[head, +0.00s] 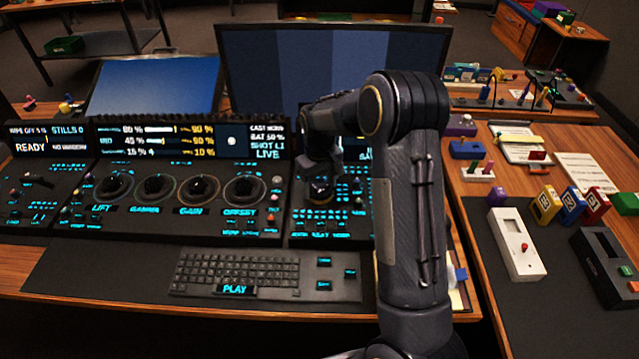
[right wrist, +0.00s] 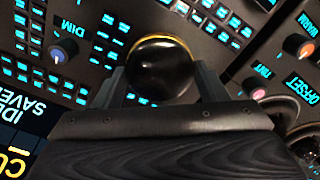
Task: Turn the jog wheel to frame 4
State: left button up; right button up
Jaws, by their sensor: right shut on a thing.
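The jog wheel appears to be the dark round knob (head: 320,188) on the right-hand control panel. My right gripper (head: 322,172) is over it, coming down from above. In the right wrist view my right gripper (right wrist: 159,84) has one finger on each side of the glossy black knob (right wrist: 162,66) and is shut on it. A yellow ring shows around the knob's far edge. The knob's label and any frame mark are not readable. The small display above this panel is mostly hidden behind my right arm. My left gripper is not in view.
Dials marked LIFT, GAMMA, GAIN and OFFSET (head: 244,190) stand left of the knob. Lit buttons (right wrist: 215,25) and a DIM knob (right wrist: 57,54) are close around my gripper. A keyboard (head: 238,272) lies in front. A large monitor (head: 265,70) stands behind.

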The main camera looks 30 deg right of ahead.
aim_at(319, 187)
jog(key=shift+w+r, duration=0.1)
dwell(0.3)
jog(key=o, duration=1)
notch_tip(319, 187, up, 7)
jog(key=shift+r, duration=0.4)
